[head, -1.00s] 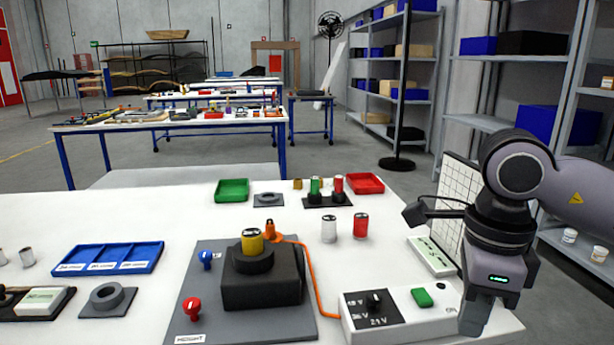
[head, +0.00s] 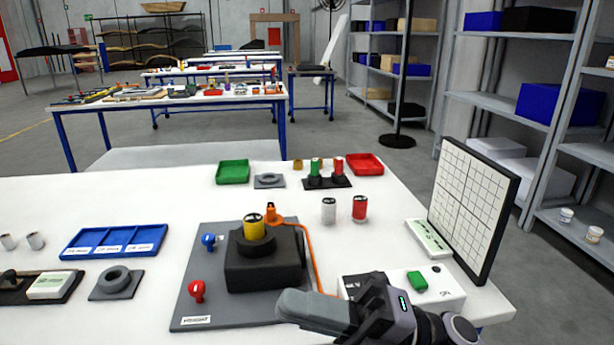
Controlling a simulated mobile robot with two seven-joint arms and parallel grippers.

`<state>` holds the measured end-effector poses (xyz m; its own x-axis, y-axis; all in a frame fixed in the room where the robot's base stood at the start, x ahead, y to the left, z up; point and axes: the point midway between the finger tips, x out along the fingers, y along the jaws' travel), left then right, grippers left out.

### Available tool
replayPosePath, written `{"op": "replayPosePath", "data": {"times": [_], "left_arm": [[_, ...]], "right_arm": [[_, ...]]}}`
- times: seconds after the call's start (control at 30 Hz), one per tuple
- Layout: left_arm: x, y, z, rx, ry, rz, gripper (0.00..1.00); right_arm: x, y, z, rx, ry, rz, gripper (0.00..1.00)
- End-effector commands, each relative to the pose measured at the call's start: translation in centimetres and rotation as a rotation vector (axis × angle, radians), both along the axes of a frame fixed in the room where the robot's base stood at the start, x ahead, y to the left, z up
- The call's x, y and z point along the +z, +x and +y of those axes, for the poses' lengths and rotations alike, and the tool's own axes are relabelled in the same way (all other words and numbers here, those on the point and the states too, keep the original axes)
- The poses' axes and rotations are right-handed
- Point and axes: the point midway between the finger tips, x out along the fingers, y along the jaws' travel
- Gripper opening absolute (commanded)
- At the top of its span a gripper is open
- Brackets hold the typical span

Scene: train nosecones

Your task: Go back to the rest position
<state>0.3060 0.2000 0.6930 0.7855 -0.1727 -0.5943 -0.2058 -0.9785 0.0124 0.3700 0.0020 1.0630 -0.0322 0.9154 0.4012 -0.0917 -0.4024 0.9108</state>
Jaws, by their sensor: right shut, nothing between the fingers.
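My right gripper (head: 284,305) is low at the front of the table, with its arm coming in from the bottom right. Its fingers are shut with nothing between them. They point left, over the front right part of the grey board (head: 225,309). The gripper and wrist hide part of the white control box (head: 447,292). A black block (head: 265,272) with a yellow cylinder (head: 254,227) upright on top stands on the board behind the gripper. My left gripper is not in view.
A white grid panel (head: 474,207) stands at the table's right edge. Silver (head: 328,211) and red (head: 360,208) cylinders stand mid-table. A blue divided tray (head: 115,240) lies left. Green (head: 232,172) and red (head: 366,164) trays lie at the back. An orange cable (head: 313,262) runs along the board.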

Motion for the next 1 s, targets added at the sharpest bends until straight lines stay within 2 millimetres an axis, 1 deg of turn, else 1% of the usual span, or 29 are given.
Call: {"op": "replayPosePath", "data": {"times": [0.03, 0.13, 0.23, 0.27, 0.3, 0.37, 0.4, 0.47, 0.5, 0.57, 0.6, 0.67, 0.7, 0.8, 0.9, 1.0], "left_arm": [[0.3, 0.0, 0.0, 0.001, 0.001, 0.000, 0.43], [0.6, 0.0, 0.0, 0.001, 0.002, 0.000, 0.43], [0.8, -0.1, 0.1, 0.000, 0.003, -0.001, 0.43], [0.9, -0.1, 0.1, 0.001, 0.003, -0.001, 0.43], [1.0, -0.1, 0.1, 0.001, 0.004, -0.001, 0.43], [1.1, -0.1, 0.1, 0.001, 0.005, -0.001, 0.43], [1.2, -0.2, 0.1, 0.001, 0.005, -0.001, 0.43], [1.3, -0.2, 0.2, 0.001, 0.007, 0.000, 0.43], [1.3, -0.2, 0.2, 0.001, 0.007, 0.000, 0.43], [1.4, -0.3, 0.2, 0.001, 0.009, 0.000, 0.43], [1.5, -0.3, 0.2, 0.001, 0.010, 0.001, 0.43], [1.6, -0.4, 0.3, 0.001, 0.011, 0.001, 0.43], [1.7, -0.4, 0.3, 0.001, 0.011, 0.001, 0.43], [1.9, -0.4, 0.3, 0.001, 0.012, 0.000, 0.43], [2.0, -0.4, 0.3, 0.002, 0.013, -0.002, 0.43], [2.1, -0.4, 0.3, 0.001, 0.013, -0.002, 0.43]], "right_arm": [[-0.3, 1.0, -0.6, -0.057, 0.058, 0.110, 0.00], [-1.7, 3.3, -2.3, -0.179, 0.159, 0.323, 0.00], [-4.2, 5.4, -4.5, -0.304, 0.246, 0.545, 0.00], [-5.3, 5.9, -5.3, -0.344, 0.268, 0.614, 0.00], [-6.7, 6.4, -6.3, -0.395, 0.298, 0.703, 0.00], [-9.3, 6.9, -7.9, -0.474, 0.336, 0.841, 0.00], [-11.1, 7.1, -9.0, -0.525, 0.360, 0.933, 0.00], [-14.2, 6.9, -10.7, -0.604, 0.390, 1.075, 0.00], [-16.3, 6.5, -11.8, -0.655, 0.409, 1.169, 0.00], [-19.7, 5.5, -13.5, -0.735, 0.433, 1.312, 0.00], [-21.9, 4.5, -14.6, -0.786, 0.447, 1.406, 0.00], [-25.1, 2.7, -16.1, -0.861, 0.462, 1.542, 0.00], [-27.0, 1.3, -17.0, -0.906, 0.470, 1.626, 0.00], [-30.9, -2.1, -18.7, -1.002, 0.484, 1.804, 0.00], [-33.4, -4.9, -19.8, -1.066, 0.489, 1.925, 0.00], [-34.6, -6.5, -20.4, -1.100, 0.491, 1.990, 0.00]]}}
